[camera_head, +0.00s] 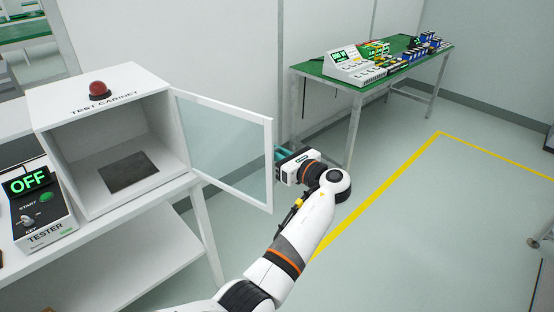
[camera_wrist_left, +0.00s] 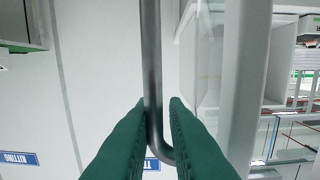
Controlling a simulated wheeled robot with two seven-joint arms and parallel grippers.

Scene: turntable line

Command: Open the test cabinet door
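The white test cabinet (camera_head: 95,83) stands at the left with its front open. Its glass-paned door (camera_head: 270,165) is hinged on the right side and swung wide open, away from the opening. My left gripper (camera_head: 281,158) is at the door's outer edge, partly hidden behind the frame. In the left wrist view, the green fingers of the gripper (camera_wrist_left: 159,105) lie close on either side of the grey bar handle (camera_wrist_left: 151,60), near its bent lower end. The handle is hidden in the head view. My right gripper is not in view.
A tester (camera_head: 42,215) reading OFF sits on the white bench left of the cabinet opening. A red button (camera_head: 98,89) tops the cabinet. A green-topped table (camera_head: 400,68) with devices stands at the back.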

